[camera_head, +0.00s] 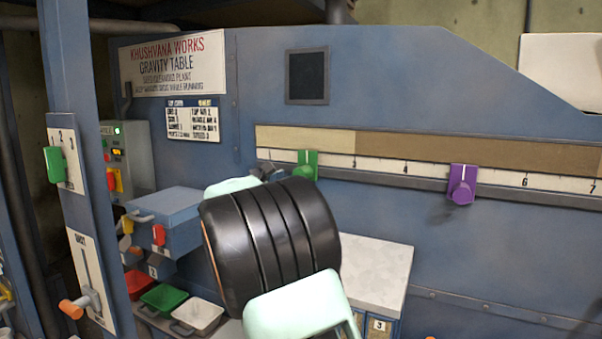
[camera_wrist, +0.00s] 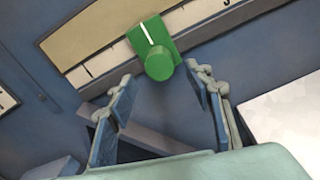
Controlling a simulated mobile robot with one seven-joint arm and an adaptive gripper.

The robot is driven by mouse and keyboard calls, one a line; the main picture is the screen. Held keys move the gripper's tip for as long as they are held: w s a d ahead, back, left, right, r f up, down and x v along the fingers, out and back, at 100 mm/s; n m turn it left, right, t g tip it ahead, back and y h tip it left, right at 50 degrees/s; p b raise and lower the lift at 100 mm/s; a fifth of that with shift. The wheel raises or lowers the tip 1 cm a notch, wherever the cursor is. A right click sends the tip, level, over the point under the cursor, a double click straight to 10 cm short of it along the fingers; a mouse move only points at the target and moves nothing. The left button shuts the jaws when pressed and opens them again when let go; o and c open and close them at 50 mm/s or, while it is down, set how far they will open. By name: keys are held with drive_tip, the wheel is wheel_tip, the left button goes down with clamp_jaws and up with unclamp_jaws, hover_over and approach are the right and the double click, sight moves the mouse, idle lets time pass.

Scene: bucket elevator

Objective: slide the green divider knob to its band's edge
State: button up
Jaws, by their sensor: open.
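The green divider knob (camera_head: 307,165) sits on the long numbered scale rail (camera_head: 400,183) of the blue machine, a little left of the 3 mark. In the wrist view the green knob (camera_wrist: 158,62) shows a white line on its plate and a round grip below. My gripper (camera_wrist: 160,90) is open, with its two fingers apart below and either side of the knob; the knob is not held. In the head view my black and mint arm hides most of the gripper (camera_head: 268,168), whose tip shows just left of the knob. Tan and brown bands (camera_head: 380,147) run above the scale.
A purple knob (camera_head: 462,185) sits farther right on the same rail. A white-topped box (camera_head: 375,270) stands below right of my arm. At left are a post with a green slider (camera_head: 55,164), an orange-handled lever (camera_head: 75,307) and coloured bins (camera_head: 165,299).

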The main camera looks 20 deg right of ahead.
drive_tip(key=p+x, duration=0.1)
drive_tip(key=x, duration=0.6)
clamp_jaws()
idle(0.3)
